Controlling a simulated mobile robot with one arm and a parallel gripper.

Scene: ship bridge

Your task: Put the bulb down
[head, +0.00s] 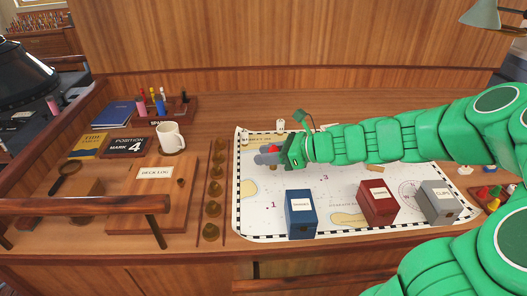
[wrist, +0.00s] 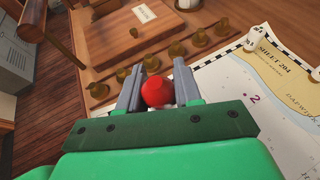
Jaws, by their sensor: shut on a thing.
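My gripper (head: 266,155) reaches in from the right over the upper left part of the chart (head: 262,222). In the wrist view my gripper (wrist: 158,90) is shut on a red bulb (wrist: 157,92), which sits between its two grey fingers. Only a little of the bulb (head: 270,149) shows in the head view. The bulb appears to be held above the chart; its exact height cannot be told. Its lower end is hidden.
A rack with several brass pieces (head: 211,209) runs along the chart's left edge. A blue box (head: 300,214), a red box (head: 378,203) and a grey box (head: 440,203) stand on the chart's front part. A white mug (head: 171,137) and the deck log board (head: 150,203) are left.

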